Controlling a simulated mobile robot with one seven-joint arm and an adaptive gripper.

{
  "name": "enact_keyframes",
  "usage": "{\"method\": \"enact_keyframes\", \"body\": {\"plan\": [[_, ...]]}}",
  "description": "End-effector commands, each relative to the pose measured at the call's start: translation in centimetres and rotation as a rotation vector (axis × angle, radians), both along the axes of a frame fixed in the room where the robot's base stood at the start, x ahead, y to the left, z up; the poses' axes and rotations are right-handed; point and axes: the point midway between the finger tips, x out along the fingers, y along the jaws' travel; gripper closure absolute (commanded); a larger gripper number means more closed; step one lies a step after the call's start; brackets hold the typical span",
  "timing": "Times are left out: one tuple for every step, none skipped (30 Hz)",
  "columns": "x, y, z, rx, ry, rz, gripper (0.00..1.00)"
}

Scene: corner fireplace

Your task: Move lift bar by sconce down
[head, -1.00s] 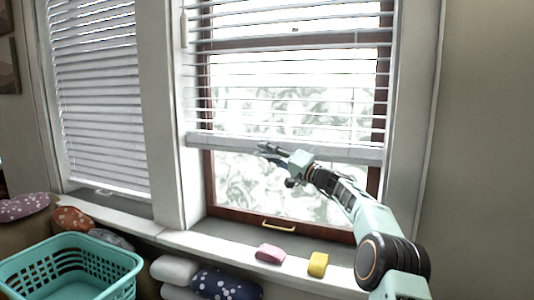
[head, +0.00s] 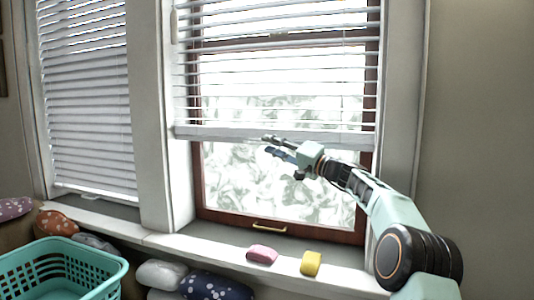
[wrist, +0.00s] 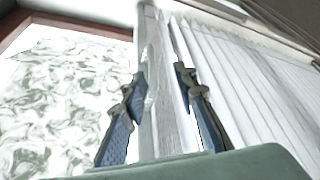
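The lift bar (head: 225,133) is the pale bottom rail of the partly raised right window blind. It runs level across the window at about mid-height, with bare glass below. In the wrist view the bar (wrist: 160,115) runs between the two dark blue fingers of my gripper (wrist: 158,78). The left finger lies against or close to the bar's edge; the right finger is over the white slats. In the head view my gripper (head: 268,144) is at the middle of the bar, fingers apart. I cannot tell whether both fingers touch it. No sconce shows.
A second blind (head: 88,100) hangs lowered on the left window. The sill (head: 205,243) holds a pink block (head: 262,255) and a yellow block (head: 311,263). A yellow window handle (head: 269,227) is above it. A teal basket (head: 112,278) and cushions (head: 215,286) are below.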

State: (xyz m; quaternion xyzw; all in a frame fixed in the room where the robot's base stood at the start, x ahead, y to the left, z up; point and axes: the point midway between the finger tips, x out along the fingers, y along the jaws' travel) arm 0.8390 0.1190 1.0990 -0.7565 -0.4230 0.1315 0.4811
Motion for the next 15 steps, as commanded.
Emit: {"method": "enact_keyframes", "body": {"plan": [[-0.3, -0.5, 0.0, 0.0, -0.003, -0.003, 0.74], [-0.4, -0.7, 0.0, 0.001, -0.004, -0.003, 0.74], [-0.6, -0.9, 0.1, 0.001, -0.003, -0.002, 0.74], [-0.7, -1.0, 0.1, 0.001, -0.003, -0.002, 0.74], [-0.8, -1.1, 0.2, 0.001, -0.003, -0.002, 0.74], [-1.0, -1.4, 0.3, 0.001, -0.003, -0.002, 0.74], [-1.1, -1.5, 0.3, 0.0, -0.002, -0.003, 0.74], [-1.2, -1.7, 0.3, 0.001, -0.002, -0.004, 0.74], [-1.4, -1.9, 0.4, 0.0, -0.002, -0.003, 0.74], [-1.5, -2.1, 0.4, 0.0, -0.002, -0.003, 0.74], [-1.6, -2.2, 0.5, 0.0, -0.002, -0.002, 0.74], [-1.8, -2.4, 0.5, 0.0, -0.002, -0.002, 0.74], [-2.0, -2.5, 0.6, 0.0, -0.002, -0.002, 0.74], [-2.1, -2.7, 0.6, 0.0, -0.002, -0.002, 0.74], [-2.2, -2.9, 0.7, 0.0, -0.002, -0.002, 0.74]]}}
